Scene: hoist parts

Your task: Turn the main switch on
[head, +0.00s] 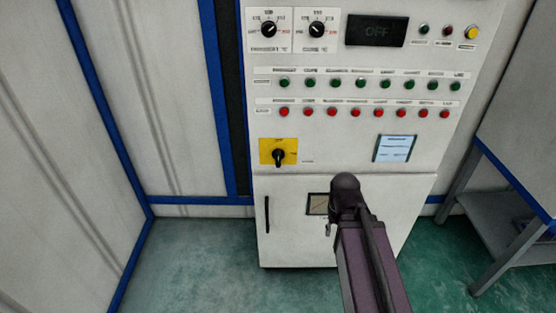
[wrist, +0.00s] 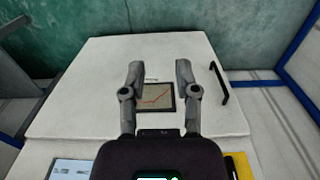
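The main switch (head: 278,153) is a black rotary knob on a yellow plate, low on the left of the white control panel (head: 345,150). Its knob stands roughly upright in the picture. In the wrist view only a strip of the yellow plate (wrist: 241,166) shows at the lower right, partly cut off. My gripper (wrist: 159,70) is open and empty, its two fingers apart in front of the cabinet's lower door. In the head view my arm covers most of the gripper, to the right of and below the switch.
The lower door has a black handle (head: 267,214) and a small framed chart (wrist: 156,98). Rows of green lamps (head: 360,84) and red lamps (head: 357,113) lie above the switch. A grey table (head: 510,225) stands at the right.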

